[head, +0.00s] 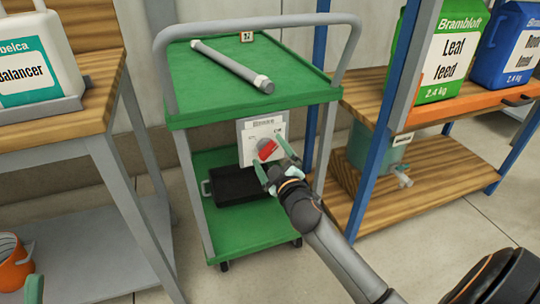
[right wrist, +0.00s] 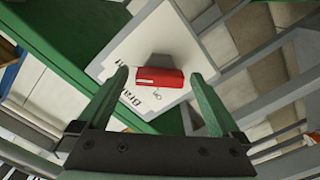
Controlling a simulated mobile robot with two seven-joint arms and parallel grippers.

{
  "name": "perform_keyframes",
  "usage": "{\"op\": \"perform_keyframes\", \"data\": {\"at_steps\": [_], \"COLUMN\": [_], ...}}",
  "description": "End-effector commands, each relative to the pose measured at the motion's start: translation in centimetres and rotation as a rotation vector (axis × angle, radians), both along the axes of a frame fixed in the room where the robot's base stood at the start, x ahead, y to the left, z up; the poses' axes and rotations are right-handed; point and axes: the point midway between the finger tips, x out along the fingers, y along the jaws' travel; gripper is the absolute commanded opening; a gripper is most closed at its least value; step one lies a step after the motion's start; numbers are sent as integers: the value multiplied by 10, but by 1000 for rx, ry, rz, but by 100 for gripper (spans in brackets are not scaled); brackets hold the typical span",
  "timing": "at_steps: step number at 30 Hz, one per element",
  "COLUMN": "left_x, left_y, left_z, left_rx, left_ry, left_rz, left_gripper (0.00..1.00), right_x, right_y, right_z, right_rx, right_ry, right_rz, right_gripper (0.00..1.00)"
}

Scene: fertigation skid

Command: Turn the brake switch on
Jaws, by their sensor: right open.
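The brake switch (head: 267,149) has a red lever on a grey hub, set on a white plate (head: 247,150) on the front of the green cart. In the head view the lever slants up to the right. In the right wrist view the red lever (right wrist: 159,78) lies across the picture, with a small "On" mark beside it. My right gripper (head: 273,157) is open, with its green fingers (right wrist: 158,76) to either side of the lever; contact cannot be told. A green tip (head: 34,290) at the lower left edge may be my left gripper's.
The green cart (head: 185,70) carries a grey tube (head: 230,64) on top and a black tray (head: 235,186) below. A wooden bench (head: 60,120) stands left, a shelf (head: 440,180) right. An orange bucket (head: 12,268) is at the lower left.

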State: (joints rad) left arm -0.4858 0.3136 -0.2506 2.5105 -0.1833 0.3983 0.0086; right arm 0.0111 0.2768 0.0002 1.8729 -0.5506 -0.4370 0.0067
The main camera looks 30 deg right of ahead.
Motion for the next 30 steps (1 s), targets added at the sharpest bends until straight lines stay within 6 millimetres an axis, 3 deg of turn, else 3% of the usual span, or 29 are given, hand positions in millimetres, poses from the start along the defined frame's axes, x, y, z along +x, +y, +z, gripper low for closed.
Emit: {"op": "perform_keyframes", "data": {"at_steps": [5,27,30], "left_x": [0,0,0], "left_y": [0,0,0], "left_z": [0,0,0], "left_rx": [0,-5,-5], "left_ry": [1,3,3], "left_rz": [0,0,0], "left_gripper": [69,69,69], "right_x": [0,0,0], "right_y": [0,1,1], "right_z": [0,0,0], "right_rx": [0,0,-2], "right_ry": [0,1,1], "right_rz": [0,1,1], "right_gripper": [98,15,15]}}
